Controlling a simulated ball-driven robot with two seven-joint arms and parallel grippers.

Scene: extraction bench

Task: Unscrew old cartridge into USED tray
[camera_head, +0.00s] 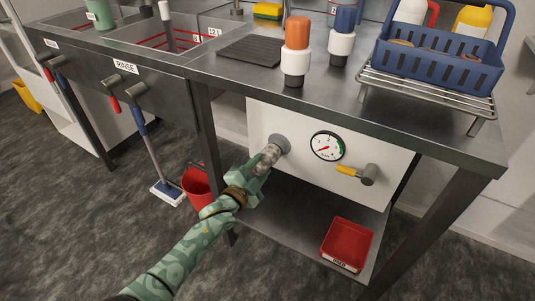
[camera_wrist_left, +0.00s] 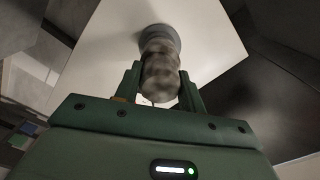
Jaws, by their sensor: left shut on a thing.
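The old cartridge (camera_head: 268,157), a mottled grey-brown cylinder, sits at the round grey socket (camera_head: 280,144) on the white panel under the bench. My left gripper (camera_head: 260,172) is shut on it, and its fingers (camera_wrist_left: 160,88) lie on both sides of the cartridge (camera_wrist_left: 160,70) in the left wrist view. The cartridge's far end meets the socket there; whether the thread is engaged cannot be seen. The red tray (camera_head: 346,246) lies on the lower shelf at the right, with a small label on its front that is too small to read. My right gripper is not in view.
A pressure gauge (camera_head: 327,146) and a yellow-handled valve (camera_head: 359,173) are on the panel right of the socket. An orange-topped cartridge (camera_head: 296,50) and a blue-topped one (camera_head: 342,36) stand on the bench. A red bucket (camera_head: 197,188) stands left below. The lower shelf (camera_head: 290,222) is clear left of the tray.

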